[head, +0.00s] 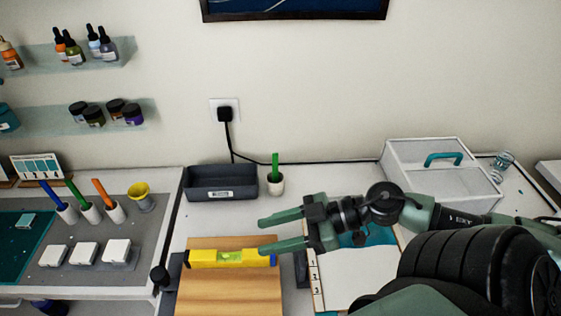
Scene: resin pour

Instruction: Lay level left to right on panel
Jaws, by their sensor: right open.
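A yellow spirit level (205,258) with a green vial lies left to right across the wooden panel (228,295). The panel sits on the white table in the lower middle of the head view. My right gripper (272,234) reaches in from the right with its green fingers spread open. Its near finger is close to the right end of the level and overlaps it in the picture. I cannot tell whether they touch. My left gripper is not in view.
A dark tray (221,193) and a small pot with a green stick (275,183) stand behind the panel. A white box with a teal handle (425,178) is at the right rear. Cups with coloured sticks and white blocks (86,253) are on the left.

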